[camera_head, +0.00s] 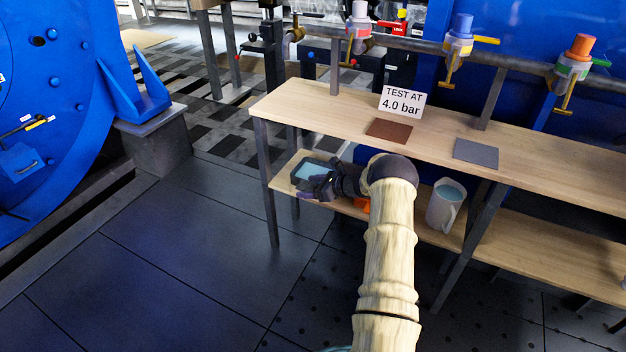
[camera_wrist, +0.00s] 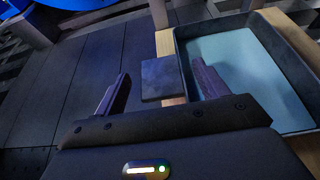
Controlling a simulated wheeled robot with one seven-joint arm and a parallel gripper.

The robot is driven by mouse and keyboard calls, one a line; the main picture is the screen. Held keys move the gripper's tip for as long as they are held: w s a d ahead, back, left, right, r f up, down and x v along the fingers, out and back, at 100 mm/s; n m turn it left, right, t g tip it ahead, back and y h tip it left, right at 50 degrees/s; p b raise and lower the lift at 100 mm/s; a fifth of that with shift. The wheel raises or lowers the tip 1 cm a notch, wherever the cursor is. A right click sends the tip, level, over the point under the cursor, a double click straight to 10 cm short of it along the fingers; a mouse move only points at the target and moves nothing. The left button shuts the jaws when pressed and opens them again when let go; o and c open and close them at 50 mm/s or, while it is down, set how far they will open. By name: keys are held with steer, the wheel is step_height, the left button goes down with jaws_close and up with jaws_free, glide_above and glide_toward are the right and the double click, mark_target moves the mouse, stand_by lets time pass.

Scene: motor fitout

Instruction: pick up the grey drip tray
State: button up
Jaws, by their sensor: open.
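The grey drip tray (camera_head: 316,165) lies on the lower wooden shelf at its left end, partly hidden by my gripper in the head view. In the wrist view the tray (camera_wrist: 178,48) is at the right, with dark walls and a pale blue inside. A flat dark square plate (camera_wrist: 160,80) sits against its near left side; I cannot tell whether it is part of the tray. My gripper (camera_wrist: 162,70) is open, with one finger left of this plate and the other right of it, over the tray's edge. In the head view my gripper (camera_head: 322,186) is at the tray's near side.
A jug (camera_head: 443,208) with blue liquid stands right on the lower shelf. An orange thing (camera_head: 362,204) is partly hidden behind my arm. The upper bench top (camera_head: 315,105) overhangs, bearing brown (camera_head: 389,129) and grey (camera_head: 476,152) mats and a sign (camera_head: 402,101). Floor at left is clear.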

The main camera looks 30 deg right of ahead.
steer(key=shift+s+d, duration=0.25)
steer(key=shift+d, duration=0.2)
steer(key=shift+c, duration=0.8)
steer(key=c, duration=1.4)
steer(key=shift+a+r, duration=0.1)
steer(key=shift+a, duration=0.1)
steer(key=shift+w, duration=0.1)
